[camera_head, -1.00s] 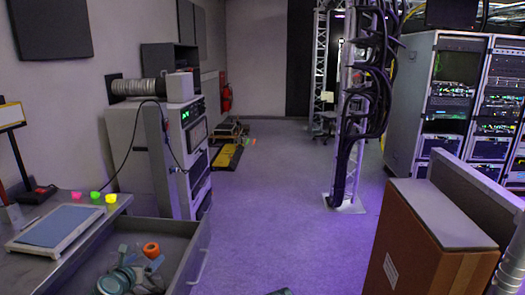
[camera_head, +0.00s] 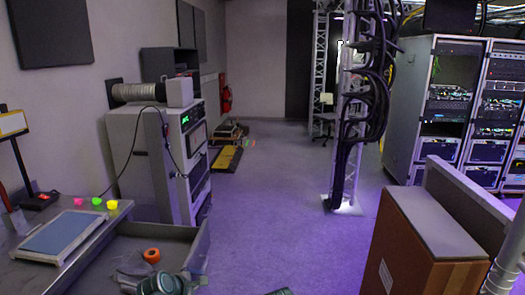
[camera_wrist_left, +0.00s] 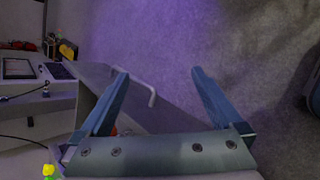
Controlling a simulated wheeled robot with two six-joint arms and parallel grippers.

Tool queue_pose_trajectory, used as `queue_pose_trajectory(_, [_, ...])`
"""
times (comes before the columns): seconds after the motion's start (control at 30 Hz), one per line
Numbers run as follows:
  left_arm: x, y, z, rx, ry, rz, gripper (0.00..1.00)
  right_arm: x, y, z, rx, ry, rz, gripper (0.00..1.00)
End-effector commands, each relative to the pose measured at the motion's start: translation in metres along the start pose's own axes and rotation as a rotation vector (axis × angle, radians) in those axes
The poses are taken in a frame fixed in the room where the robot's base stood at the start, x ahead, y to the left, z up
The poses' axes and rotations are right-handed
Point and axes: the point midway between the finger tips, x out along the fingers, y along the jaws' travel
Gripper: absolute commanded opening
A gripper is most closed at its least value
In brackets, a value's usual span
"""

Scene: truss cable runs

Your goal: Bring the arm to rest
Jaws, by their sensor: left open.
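My left gripper (camera_wrist_left: 158,75) is open in the left wrist view. Its two blue fingers stand wide apart with nothing between them. Below them are the front edge and pale handle of an open drawer (camera_head: 198,250). In the head view, a teal-grey part at the bottom edge, over the drawer, appears to be my left wrist and gripper, mostly cut off by the frame.
An orange ring (camera_head: 151,254) lies in the drawer. A blue-topped pad (camera_head: 62,237) and several bright small pieces sit on the workbench to the left. A cardboard box (camera_head: 415,240) stands at the right. The floor between is clear.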

Motion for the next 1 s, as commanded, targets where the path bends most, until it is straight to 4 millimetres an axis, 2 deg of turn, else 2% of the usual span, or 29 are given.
queue_pose_trajectory(0.03, [-0.005,-0.017,0.025,0.181,0.001,-0.081,1.0,-0.015,0.001,0.001,0.0,0.0,0.0,0.0])
queue_pose_trajectory(0.2, [-0.019,-0.083,0.071,0.846,-0.026,-0.372,1.0,-0.039,0.004,0.002,0.0,0.0,0.0,0.0])
queue_pose_trajectory(0.33, [-0.042,-0.124,0.092,1.308,-0.097,-0.586,1.0,-0.055,0.005,0.003,0.0,0.0,0.0,0.0])
queue_pose_trajectory(0.5, [-0.072,-0.156,0.103,1.75,-0.213,-0.814,1.0,-0.07,0.007,0.004,0.001,0.0,0.0,0.0])
queue_pose_trajectory(0.6, [-0.085,-0.165,0.106,1.905,-0.271,-0.903,1.0,-0.075,0.007,0.004,0.001,0.0,0.0,0.0])
queue_pose_trajectory(0.7, [-0.092,-0.17,0.107,1.99,-0.306,-0.954,1.0,-0.077,0.007,0.004,0.001,0.0,0.0,0.0])
queue_pose_trajectory(1.0, [-0.094,-0.172,0.106,2.024,-0.323,-0.975,1.0,-0.076,0.007,0.004,0.001,0.0,0.0,0.0])
